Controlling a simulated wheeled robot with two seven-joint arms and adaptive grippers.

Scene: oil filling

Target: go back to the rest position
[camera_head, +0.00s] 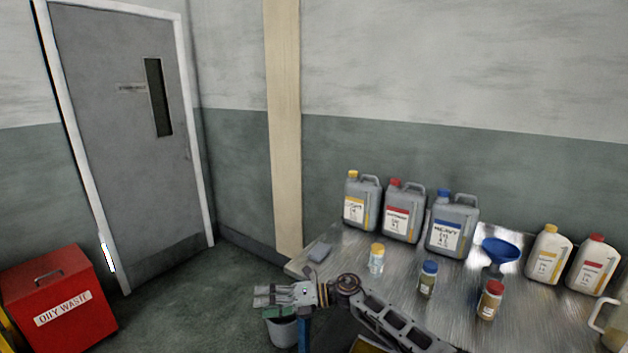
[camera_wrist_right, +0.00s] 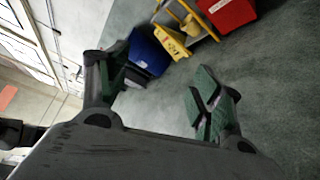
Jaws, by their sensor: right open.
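My right gripper (camera_head: 262,296) is open and empty in the head view, with its arm coming in from the lower right. It hangs past the left front side of the metal bench (camera_head: 340,270), apart from the bottles. In the right wrist view, the two fingers of my right gripper (camera_wrist_right: 162,72) are spread with nothing between them, and the floor shows beyond. My left gripper is in neither view.
On the bench stand grey jugs (camera_head: 402,212), small capped bottles (camera_head: 427,280), a blue funnel (camera_head: 500,250) and cream bottles (camera_head: 548,256). A grey bucket (camera_head: 282,332) is below my right gripper. A red oily waste bin (camera_head: 62,300) stands left. Floor between is clear.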

